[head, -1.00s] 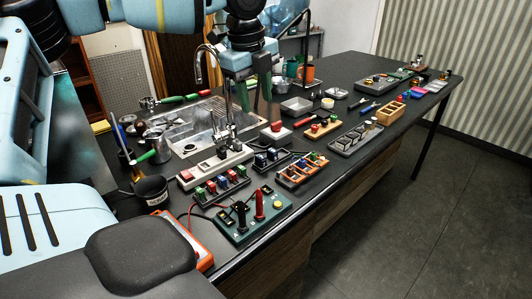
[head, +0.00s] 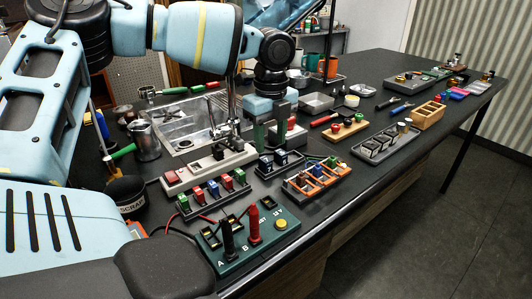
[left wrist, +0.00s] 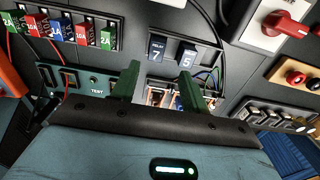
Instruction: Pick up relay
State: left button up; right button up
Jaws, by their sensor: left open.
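Two dark relay blocks with number labels stand in a small black tray (head: 279,166), just below my left gripper (head: 271,143) in the head view. In the left wrist view the relay marked 7 (left wrist: 157,49) is on the left and the relay marked 5 (left wrist: 187,57) is on the right. My left gripper also shows in the left wrist view (left wrist: 161,80), with its two green fingers apart and nothing between them. It hangs over the tray; I cannot tell the exact gap to the relays. My right gripper is not in view.
A rack of coloured fuses (head: 213,194), a green test board (head: 248,238) and an orange-divided tray (head: 315,180) surround the relays. A pale switch strip (head: 208,165) lies to the left. A red knob on a white base (left wrist: 280,24) is close by.

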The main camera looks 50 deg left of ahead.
aim_at(267, 160)
pick_arm(q)
jog(key=shift+s+a+f, duration=0.1)
jog(key=shift+s+f, duration=0.05)
jog(key=shift+f, duration=0.6)
jog(key=shift+s+a+f, duration=0.1)
jog(key=shift+f, duration=0.7)
jog(key=shift+s+a+f, duration=0.1)
jog(key=shift+s+f, duration=0.05)
jog(key=shift+f, duration=1.15)
jog(key=shift+c, duration=0.3)
grip_shut()
